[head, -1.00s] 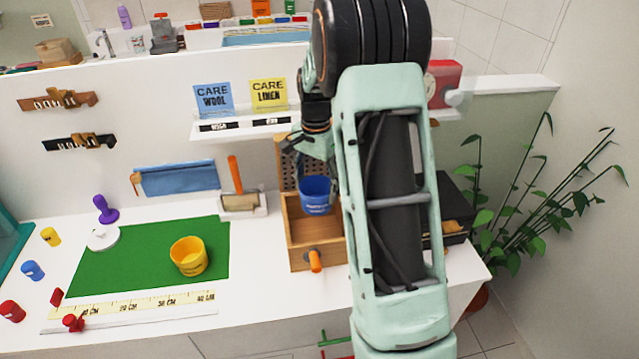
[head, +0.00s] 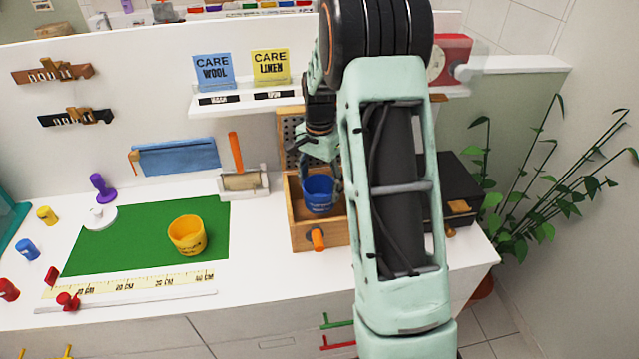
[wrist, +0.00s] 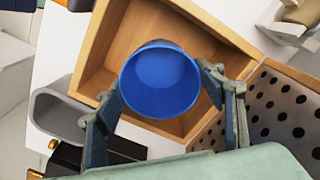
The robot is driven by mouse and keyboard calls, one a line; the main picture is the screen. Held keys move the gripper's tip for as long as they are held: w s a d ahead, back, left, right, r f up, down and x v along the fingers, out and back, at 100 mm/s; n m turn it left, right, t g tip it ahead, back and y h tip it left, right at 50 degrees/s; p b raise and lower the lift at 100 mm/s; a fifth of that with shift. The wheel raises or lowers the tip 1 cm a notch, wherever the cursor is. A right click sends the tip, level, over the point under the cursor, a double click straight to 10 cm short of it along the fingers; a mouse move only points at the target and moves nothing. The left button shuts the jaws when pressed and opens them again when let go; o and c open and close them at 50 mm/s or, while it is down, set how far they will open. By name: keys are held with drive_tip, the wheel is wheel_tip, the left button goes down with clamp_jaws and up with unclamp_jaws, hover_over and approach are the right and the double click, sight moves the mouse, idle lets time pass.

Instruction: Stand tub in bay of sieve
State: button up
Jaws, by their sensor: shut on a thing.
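A blue tub (head: 320,196) hangs upright in my gripper (wrist: 160,88), which is shut on its sides near the rim. In the wrist view the tub (wrist: 160,82) is seen from above and looks empty. It is at the open wooden bay (head: 303,234), in front of the perforated sieve panel (wrist: 283,108). The bay's floor and walls (wrist: 97,50) show around the tub in the wrist view. The tub's base is hidden, so I cannot tell whether it touches the bay floor. A yellow tub (head: 187,236) stands on the green mat.
An orange knob (head: 317,239) sticks out at the bay's front. A lint roller (head: 243,180) stands to its left, and a black box (head: 452,195) to its right. The green mat (head: 125,238) has free room. A shelf with care cards (head: 213,72) is above.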

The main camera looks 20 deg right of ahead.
drive_tip(key=shift+f+b, duration=1.65)
drive_tip(key=shift+f, duration=1.1)
drive_tip(key=shift+f+b, duration=0.3)
drive_tip(key=shift+f, duration=0.1)
drive_tip(key=o, duration=1.2)
drive_tip(key=shift+o, duration=0.3)
drive_tip(key=o, duration=0.4)
drive_tip(key=shift+r+p, duration=5.25)
drive_tip(key=shift+r, duration=3.3)
